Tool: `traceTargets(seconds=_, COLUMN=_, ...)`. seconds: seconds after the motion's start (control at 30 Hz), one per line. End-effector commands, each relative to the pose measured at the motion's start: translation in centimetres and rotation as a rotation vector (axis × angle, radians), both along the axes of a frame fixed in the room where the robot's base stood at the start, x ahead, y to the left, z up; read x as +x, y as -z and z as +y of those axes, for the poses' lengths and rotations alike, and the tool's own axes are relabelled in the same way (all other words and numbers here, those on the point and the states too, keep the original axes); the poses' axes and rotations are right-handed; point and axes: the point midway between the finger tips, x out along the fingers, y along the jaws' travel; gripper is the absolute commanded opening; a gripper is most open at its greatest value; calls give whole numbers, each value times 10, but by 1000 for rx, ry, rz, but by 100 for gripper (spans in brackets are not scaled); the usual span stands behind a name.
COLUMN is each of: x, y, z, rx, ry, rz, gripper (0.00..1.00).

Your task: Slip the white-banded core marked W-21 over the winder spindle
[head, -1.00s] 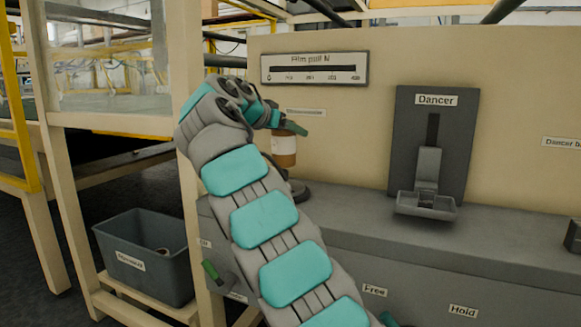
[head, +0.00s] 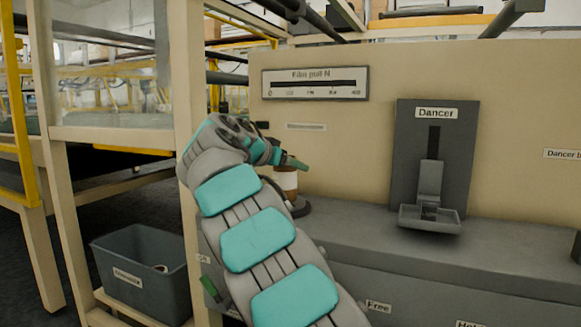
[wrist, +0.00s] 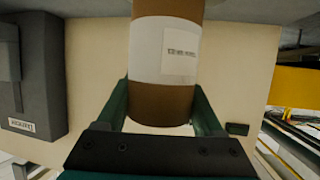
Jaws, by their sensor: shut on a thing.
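A brown core with a white band (head: 285,181) hangs upright in my gripper (head: 287,162) near the back panel. In the wrist view the core (wrist: 165,102) sits between the two green fingers of my gripper (wrist: 162,100), which are shut on it. A small label shows on the white band, but its print is too blurred to read. A dark round base (head: 300,208) stands on the bench by the core's lower end. No spindle shaft shows; I cannot tell whether the core is around it or above it. My arm hides part of the base.
The grey bench (head: 360,235) is clear between the base and the Dancer unit (head: 432,150). A Film pull gauge (head: 315,83) is on the panel above. A grey bin (head: 140,270) with something in it stands lower left. A beige post (head: 188,90) rises left of my arm.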

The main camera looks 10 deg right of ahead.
Motion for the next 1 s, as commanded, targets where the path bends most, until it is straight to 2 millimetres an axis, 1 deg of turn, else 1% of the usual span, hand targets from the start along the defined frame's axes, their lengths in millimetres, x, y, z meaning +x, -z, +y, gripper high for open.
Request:
traceTargets(seconds=0.2, x=0, y=4, z=0, rx=0, ry=0, rz=0, gripper=14)
traceTargets(seconds=0.23, x=0, y=4, z=0, rx=0, ry=0, rz=0, gripper=70)
traceTargets(seconds=0.4, x=0, y=3, z=0, rx=0, ry=0, rz=0, gripper=89)
traceTargets(seconds=0.5, x=0, y=3, z=0, rx=1, ry=0, rz=1, gripper=99)
traceTargets(seconds=0.77, x=0, y=2, z=0, rx=1, ry=0, rz=1, gripper=99)
traceTargets(seconds=0.87, x=0, y=-1, z=0, rx=-1, ry=0, rz=1, gripper=99)
traceTargets(seconds=1.0, x=-7, y=-5, z=9, rx=0, ry=-1, rz=-1, gripper=99)
